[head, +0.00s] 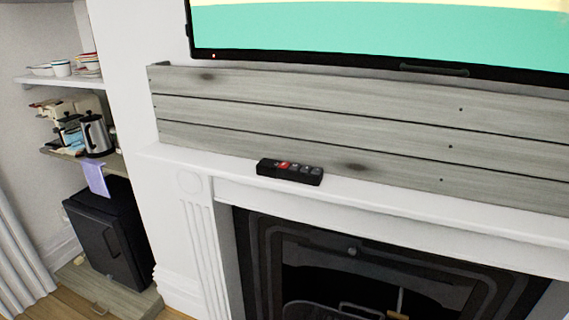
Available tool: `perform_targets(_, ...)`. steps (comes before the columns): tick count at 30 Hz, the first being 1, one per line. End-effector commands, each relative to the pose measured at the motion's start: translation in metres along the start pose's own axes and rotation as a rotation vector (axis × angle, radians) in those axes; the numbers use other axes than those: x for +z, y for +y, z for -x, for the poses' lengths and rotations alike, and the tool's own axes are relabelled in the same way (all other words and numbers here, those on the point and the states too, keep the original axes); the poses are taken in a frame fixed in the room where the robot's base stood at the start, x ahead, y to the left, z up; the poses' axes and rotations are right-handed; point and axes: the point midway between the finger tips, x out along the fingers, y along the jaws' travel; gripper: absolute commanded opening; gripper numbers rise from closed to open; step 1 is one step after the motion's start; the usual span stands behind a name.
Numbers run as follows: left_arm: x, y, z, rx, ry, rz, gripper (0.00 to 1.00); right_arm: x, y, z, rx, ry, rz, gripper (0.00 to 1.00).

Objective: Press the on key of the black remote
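The black remote (290,173) lies on the white mantel shelf (370,194), against the grey wooden boards. Any markings on the keys are too small to read. Neither of my grippers is in the head view.
A large screen (380,35) showing teal and cream hangs above the grey boards (330,115). Below the mantel is a dark fireplace (350,252). At left, shelves hold bowls (61,68) and a metal kettle (96,135), above a black cabinet (110,232). The mantel beside the remote is clear.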

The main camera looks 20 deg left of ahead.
Motion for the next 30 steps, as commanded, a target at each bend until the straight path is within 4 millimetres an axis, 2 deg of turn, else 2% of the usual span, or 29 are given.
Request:
perform_targets(1,0.0001,0.0000,0.0000,0.000,0.000,0.000,0.16,0.0000,-0.0001,0.0000,0.000,0.000,0.000,0.40)
perform_targets(5,0.0002,0.0000,0.0000,0.000,0.000,0.000,0.00,0.0001,-0.0001,0.0000,0.000,0.000,0.000,0.40)
perform_targets(30,0.0006,0.0000,0.0000,0.000,-0.001,0.000,0.00,0.0002,0.0000,0.0000,0.000,-0.001,0.000,0.40)
